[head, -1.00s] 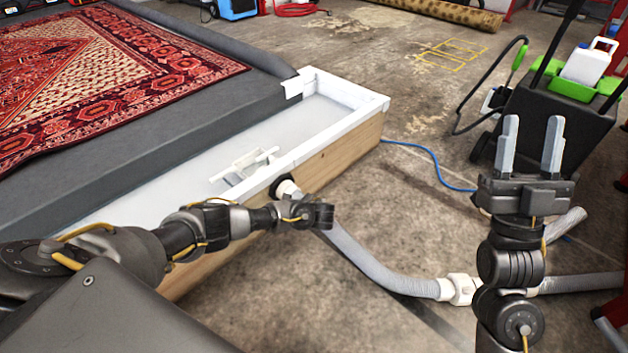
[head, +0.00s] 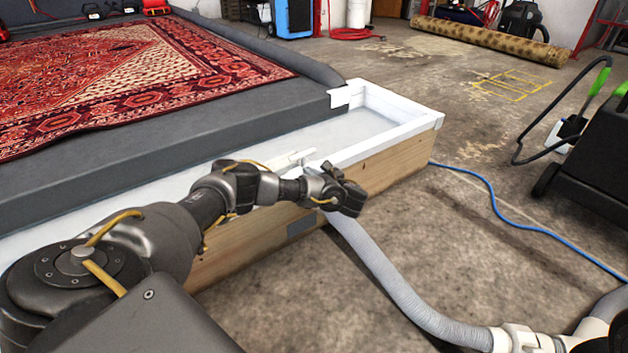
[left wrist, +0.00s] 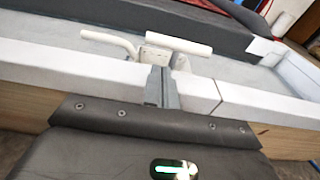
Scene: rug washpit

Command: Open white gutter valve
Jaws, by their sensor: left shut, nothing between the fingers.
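The white gutter valve (left wrist: 178,44) shows in the left wrist view as a short white crossbar above a pale block, inside the white gutter. A thin bent white piece (left wrist: 108,41) lies just left of it. In the head view only part of the valve (head: 293,159) shows behind my left wrist. My left gripper (left wrist: 160,86) is shut and empty, its fingertips pointing at the block just below the crossbar. I cannot tell whether they touch it. In the head view my left gripper (head: 346,197) is over the gutter's outer wall. My right gripper is out of view.
The white gutter (head: 395,141) has a wooden outer side and runs along a grey platform with a red rug (head: 150,75). A grey hose (head: 385,270) leads from the gutter across the floor to a white fitting (head: 515,338). A blue cord (head: 495,205) lies on open concrete.

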